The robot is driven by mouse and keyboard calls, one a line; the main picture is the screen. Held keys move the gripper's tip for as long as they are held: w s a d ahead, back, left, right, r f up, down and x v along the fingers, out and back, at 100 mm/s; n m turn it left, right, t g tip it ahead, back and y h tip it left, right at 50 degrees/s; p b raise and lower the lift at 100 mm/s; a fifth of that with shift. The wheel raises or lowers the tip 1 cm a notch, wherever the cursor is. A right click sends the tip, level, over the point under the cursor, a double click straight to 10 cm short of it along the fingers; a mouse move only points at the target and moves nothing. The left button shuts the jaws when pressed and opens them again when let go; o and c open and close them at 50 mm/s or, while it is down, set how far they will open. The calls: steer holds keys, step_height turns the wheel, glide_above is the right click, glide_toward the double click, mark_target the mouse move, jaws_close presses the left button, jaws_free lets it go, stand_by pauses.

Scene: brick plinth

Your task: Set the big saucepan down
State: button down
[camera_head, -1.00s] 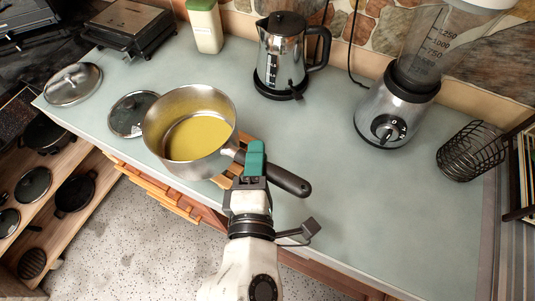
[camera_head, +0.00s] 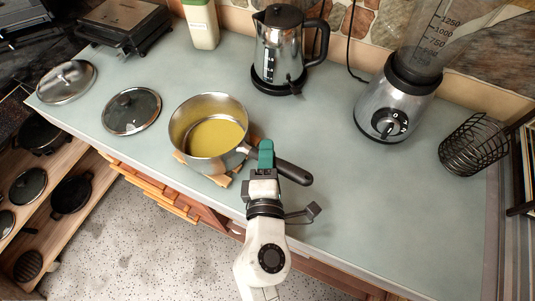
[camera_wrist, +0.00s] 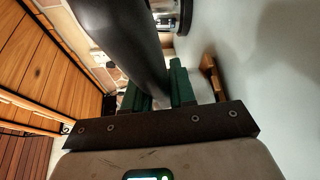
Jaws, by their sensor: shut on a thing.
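The big saucepan (camera_head: 208,128) is a steel pan with a black handle (camera_head: 294,173) and yellow inside. In the head view it is upright, over or on a wooden trivet (camera_head: 222,179) near the counter's front edge; whether its base touches the trivet I cannot tell. My gripper (camera_head: 265,156) is shut on the handle close to the pan body. In the wrist view the dark handle (camera_wrist: 120,40) passes by the green fingers (camera_wrist: 160,90). The pan hides most of the trivet.
A glass lid (camera_head: 131,111) lies left of the pan and a steel lid (camera_head: 67,81) farther left. A kettle (camera_head: 279,50) stands behind, a blender (camera_head: 397,100) and wire basket (camera_head: 474,145) at right. The counter (camera_head: 370,200) right of the handle is clear.

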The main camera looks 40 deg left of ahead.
steer(key=c, duration=0.9)
jaws_free()
steer(key=shift+s+d, duration=0.1)
steer(key=shift+s, duration=0.05)
steer(key=b+v, duration=0.2)
steer(key=v, duration=0.9)
steer(key=shift+s+d, duration=0.2)
steer(key=shift+s, duration=0.1)
